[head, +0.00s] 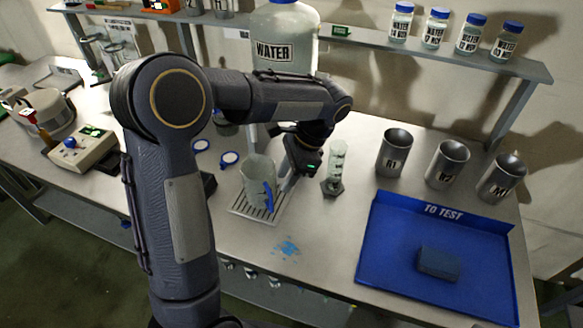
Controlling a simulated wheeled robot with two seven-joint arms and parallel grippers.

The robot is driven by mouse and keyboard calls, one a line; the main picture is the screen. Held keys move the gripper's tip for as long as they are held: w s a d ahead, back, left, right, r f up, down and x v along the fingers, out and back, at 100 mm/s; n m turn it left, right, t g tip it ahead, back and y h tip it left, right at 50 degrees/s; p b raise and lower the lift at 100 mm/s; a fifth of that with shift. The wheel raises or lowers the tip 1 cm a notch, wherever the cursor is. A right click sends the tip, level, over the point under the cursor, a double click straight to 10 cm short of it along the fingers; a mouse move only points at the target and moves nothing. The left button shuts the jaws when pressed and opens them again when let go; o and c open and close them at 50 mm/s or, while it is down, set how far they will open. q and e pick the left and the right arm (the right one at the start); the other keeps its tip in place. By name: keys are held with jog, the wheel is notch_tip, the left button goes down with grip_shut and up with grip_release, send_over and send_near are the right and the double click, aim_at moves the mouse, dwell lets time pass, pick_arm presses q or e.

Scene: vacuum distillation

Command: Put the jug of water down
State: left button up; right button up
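The clear jug (257,172) with a blue handle is in the middle of the table, upright, over the slatted drip tray (241,210). It looks to be standing on the tray, but I cannot tell whether its base touches. My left arm reaches across from the left, and my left gripper (284,188) points down just right of the jug, close to the blue handle. The fingertips are small and dark, so I cannot tell whether they grip the handle. The water level is hard to make out. My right gripper is out of view.
A large WATER container (283,40) stands behind. A measuring cylinder (336,168) is right of the gripper. Metal cups (394,153) and a blue TO TEST tray (385,255) with a dark blue block (439,262) are at right. A blue spill (287,247) marks the front.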

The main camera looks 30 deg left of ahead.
pick_arm(q)
jog(key=s+r+n+t+h, duration=0.35)
jog(key=s+r+n, duration=0.2)
jog(key=s, duration=0.55)
jog(key=s+d+f+n+t+h, duration=0.1)
jog(key=s+d+n+t+h, duration=0.2)
jog(key=s, duration=0.5)
jog(key=n+t+h, duration=0.1)
jog(key=n+t, duration=0.1)
jog(key=n, duration=0.1)
jog(key=shift+f, duration=0.4)
